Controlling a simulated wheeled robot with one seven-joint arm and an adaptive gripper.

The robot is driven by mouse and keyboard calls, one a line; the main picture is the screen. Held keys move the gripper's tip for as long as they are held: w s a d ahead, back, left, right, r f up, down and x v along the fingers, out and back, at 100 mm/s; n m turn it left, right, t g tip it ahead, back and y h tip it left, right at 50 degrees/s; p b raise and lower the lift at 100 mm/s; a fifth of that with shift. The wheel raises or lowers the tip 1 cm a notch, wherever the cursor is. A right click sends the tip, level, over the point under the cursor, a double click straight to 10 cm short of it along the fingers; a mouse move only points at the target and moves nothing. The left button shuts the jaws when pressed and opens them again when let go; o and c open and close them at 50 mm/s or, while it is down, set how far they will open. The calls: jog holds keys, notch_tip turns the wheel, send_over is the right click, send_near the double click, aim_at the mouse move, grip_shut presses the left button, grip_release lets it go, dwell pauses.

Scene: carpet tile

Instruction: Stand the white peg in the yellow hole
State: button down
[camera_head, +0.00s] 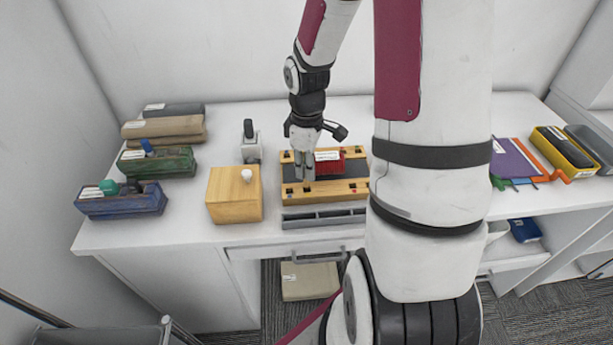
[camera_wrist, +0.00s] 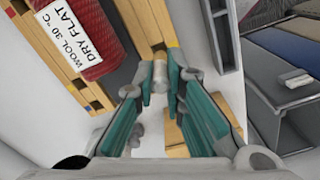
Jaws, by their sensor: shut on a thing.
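My gripper (camera_head: 304,174) is over the wooden rack, pointing down, left of the red wool bundle. In the wrist view, its teal fingers (camera_wrist: 161,82) are closed on a small pale piece, the white peg (camera_wrist: 160,72), mostly hidden by the fingertips. The wooden rack (camera_head: 335,196) has two light rails with coloured marks and dark holes. A yellow mark (camera_wrist: 173,43) shows on the rail just beyond the fingertips. The hole itself is not clear. I cannot tell whether the peg touches the rail.
The red bundle (camera_wrist: 77,37) with a white label lies between the rails. A wooden block (camera_head: 234,200) with a white knob (camera_head: 247,175) stands left of the rack. A grey tray (camera_head: 325,217) lies in front. Several boxes (camera_head: 158,161) fill the desk's left end.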

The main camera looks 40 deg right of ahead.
aim_at(307, 186)
jog(key=shift+f, duration=1.65)
jog(key=shift+f, duration=0.1)
jog(key=c, duration=1.7)
grip_release()
jog(key=shift+o, duration=0.2)
